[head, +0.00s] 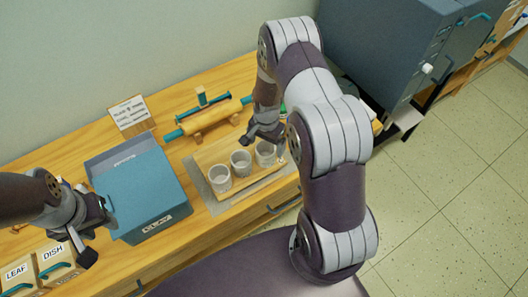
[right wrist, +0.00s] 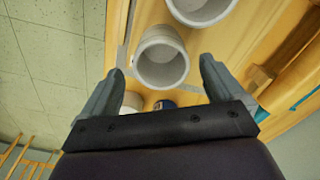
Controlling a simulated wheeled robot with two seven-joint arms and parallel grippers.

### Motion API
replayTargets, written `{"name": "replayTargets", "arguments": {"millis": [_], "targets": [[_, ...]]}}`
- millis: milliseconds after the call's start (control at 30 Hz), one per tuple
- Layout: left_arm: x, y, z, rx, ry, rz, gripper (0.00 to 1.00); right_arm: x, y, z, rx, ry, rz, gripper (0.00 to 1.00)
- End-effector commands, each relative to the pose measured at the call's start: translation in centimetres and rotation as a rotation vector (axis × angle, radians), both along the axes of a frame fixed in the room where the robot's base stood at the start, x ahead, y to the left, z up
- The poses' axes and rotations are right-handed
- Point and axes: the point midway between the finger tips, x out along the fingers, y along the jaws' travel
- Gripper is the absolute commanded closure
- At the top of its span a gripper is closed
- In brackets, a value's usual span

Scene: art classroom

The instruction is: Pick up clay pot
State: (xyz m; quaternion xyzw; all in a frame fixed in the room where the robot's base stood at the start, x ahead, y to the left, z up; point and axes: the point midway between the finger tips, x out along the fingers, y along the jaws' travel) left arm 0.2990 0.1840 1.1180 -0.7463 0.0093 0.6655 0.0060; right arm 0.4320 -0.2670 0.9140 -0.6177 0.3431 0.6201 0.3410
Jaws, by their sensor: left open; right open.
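Three pale grey clay pots stand upright in a row on a wooden board: the left one (head: 219,179), the middle one (head: 241,162) and the right one (head: 265,155). My right gripper (head: 268,136) is open, just above and beside the right pot, pointing down. In the right wrist view, one pot (right wrist: 163,66) shows between the open fingertips, and another pot (right wrist: 203,10) is cut off by the top edge. I cannot tell whether the fingers touch the pot. My left gripper (head: 82,238) is open and empty, beside the blue box.
A blue box (head: 140,190) with a lid stands left of the board (head: 205,155). A rolling pin (head: 208,117) lies behind it, near a small sign (head: 129,113). Wooden boxes labelled LEAF (head: 18,275) and DISH (head: 53,258) are front left. A large grey-blue cabinet (head: 385,45) stands right.

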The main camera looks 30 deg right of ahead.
Motion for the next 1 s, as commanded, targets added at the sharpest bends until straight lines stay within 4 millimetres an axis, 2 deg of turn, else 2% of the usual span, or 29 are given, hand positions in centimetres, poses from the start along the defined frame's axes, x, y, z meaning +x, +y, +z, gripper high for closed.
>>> {"name": "replayTargets", "arguments": {"millis": [200,300,567,733,767,1000], "targets": [[0.0,0.0,2.0,0.0,0.0,0.0,0.57,0.2,0.3,-3.2,0.0,0.004,0.002,0.05],[0.0,0.0,2.1,0.0,0.0,0.0,0.57,0.3,0.3,-4.9,0.0,0.0,0.001,0.05],[0.0,0.0,1.9,0.0,0.0,0.0,0.57,0.3,0.3,-5.5,0.0,-0.001,0.001,0.05],[0.0,0.0,1.9,0.0,0.0,0.0,0.57,0.3,0.3,-5.5,0.0,-0.001,0.001,0.61],[0.0,0.0,1.9,0.0,0.0,0.0,0.57,0.3,0.3,-5.5,0.0,-0.001,0.001,0.65],[0.0,0.0,1.9,0.0,0.0,0.0,0.57,0.3,0.3,-5.4,0.0,-0.001,0.002,0.65]]}}
